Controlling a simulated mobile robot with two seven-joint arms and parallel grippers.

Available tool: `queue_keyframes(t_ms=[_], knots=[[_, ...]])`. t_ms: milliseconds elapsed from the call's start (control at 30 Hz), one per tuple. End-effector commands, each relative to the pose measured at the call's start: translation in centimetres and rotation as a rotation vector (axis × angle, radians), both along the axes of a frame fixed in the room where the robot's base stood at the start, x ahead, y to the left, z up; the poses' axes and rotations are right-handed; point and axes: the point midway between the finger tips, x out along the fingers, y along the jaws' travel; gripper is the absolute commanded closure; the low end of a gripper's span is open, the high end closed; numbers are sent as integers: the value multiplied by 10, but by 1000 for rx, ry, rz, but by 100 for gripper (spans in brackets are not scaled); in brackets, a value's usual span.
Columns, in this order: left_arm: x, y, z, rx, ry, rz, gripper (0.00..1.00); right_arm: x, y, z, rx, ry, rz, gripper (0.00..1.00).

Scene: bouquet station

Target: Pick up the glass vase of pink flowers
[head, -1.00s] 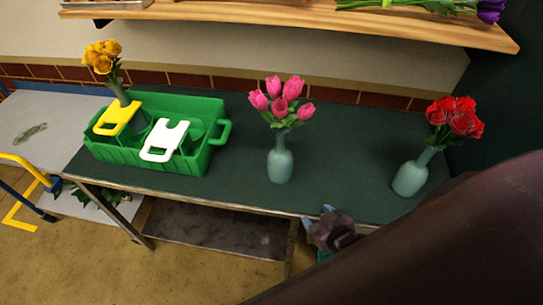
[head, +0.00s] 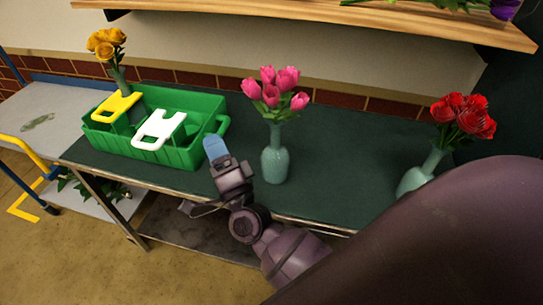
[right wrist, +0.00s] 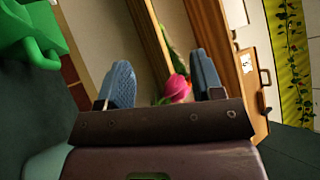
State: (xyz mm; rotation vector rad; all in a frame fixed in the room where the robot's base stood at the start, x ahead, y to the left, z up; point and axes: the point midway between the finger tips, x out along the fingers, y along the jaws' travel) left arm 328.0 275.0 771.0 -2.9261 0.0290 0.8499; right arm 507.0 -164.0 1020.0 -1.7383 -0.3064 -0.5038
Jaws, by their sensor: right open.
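The glass vase (head: 275,165) is pale green and stands upright on the dark green tabletop in the middle of the head view. It holds pink flowers (head: 271,91). My right gripper (head: 215,147) is just left of the vase in the head view, with its blue fingers apart from the vase. In the right wrist view, my right gripper (right wrist: 162,80) is open, with its two blue fingers spread. A pink bloom (right wrist: 177,88) shows between the fingers, partly hidden by the gripper body. My left gripper is not in view.
A vase of red flowers (head: 463,117) stands at right. A wooden shelf (head: 330,18) runs above.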

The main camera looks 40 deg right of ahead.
Motion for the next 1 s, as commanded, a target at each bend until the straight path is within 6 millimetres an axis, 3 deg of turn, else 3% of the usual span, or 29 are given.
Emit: queue_keyframes(t_ms=[233, 500, 700, 867, 1000], knots=[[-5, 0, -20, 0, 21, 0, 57, 5, -28, 5, 703, -224, -25, 39], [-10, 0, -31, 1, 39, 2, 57, -9, -58, -35, 1348, -455, -160, 39], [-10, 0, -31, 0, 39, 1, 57, -23, -67, -61, 1584, -588, -258, 39], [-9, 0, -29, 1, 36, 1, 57, -25, -74, -67, 1633, -625, -286, 39], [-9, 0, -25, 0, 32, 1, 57, -17, -91, -65, 1632, -627, -285, 39]])
